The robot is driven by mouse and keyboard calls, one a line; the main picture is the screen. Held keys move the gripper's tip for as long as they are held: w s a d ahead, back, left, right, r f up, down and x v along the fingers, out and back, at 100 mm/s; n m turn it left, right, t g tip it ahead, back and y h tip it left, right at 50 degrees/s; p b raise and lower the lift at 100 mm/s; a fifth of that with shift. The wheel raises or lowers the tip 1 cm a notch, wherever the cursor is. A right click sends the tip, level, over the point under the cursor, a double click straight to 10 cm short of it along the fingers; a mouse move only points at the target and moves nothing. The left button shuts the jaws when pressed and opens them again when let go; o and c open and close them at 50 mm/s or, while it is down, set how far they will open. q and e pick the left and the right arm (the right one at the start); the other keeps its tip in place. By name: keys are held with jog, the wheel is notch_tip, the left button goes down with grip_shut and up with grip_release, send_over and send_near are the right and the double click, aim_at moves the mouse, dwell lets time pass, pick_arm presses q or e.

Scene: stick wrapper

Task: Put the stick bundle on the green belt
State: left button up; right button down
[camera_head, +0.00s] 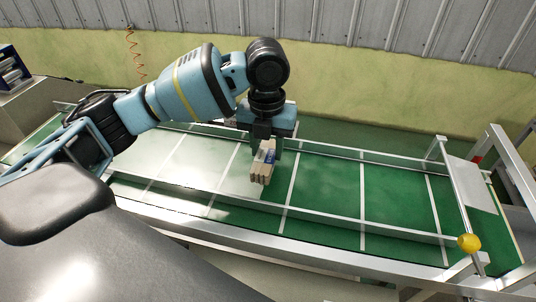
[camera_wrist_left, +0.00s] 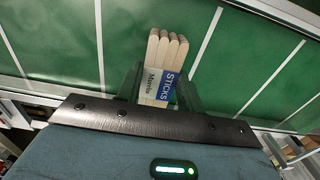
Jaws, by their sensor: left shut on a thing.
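The stick bundle (camera_head: 263,165) is several pale wooden sticks in a white and blue wrapper. My left gripper (camera_head: 265,146) is shut on it, over the green belt (camera_head: 330,195) in the head view. In the left wrist view the bundle (camera_wrist_left: 163,72) is between the two fingers of my left gripper (camera_wrist_left: 160,88), with its stick ends pointing away from the palm and the label reading "STICKS". The belt (camera_wrist_left: 258,58) is behind it. I cannot tell whether the bundle touches the belt. My right gripper is not in view.
White lines cross the belt. Metal side rails (camera_head: 340,226) run along both long edges. A yellow knob (camera_head: 468,243) sits at the right end frame. A box (camera_head: 12,68) stands at far left. The belt right of the bundle is clear.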

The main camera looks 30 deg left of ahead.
aim_at(267, 148)
pick_arm(q)
jog(key=shift+w+a, duration=0.15)
jog(key=shift+w, duration=0.1)
jog(key=shift+w+f, duration=0.15)
jog(key=shift+f, duration=1.6)
jog(key=shift+f, duration=0.15)
jog(key=o, duration=1)
notch_tip(267, 148, up, 12)
jog(key=shift+r+p, duration=0.15)
jog(key=shift+p, duration=0.15)
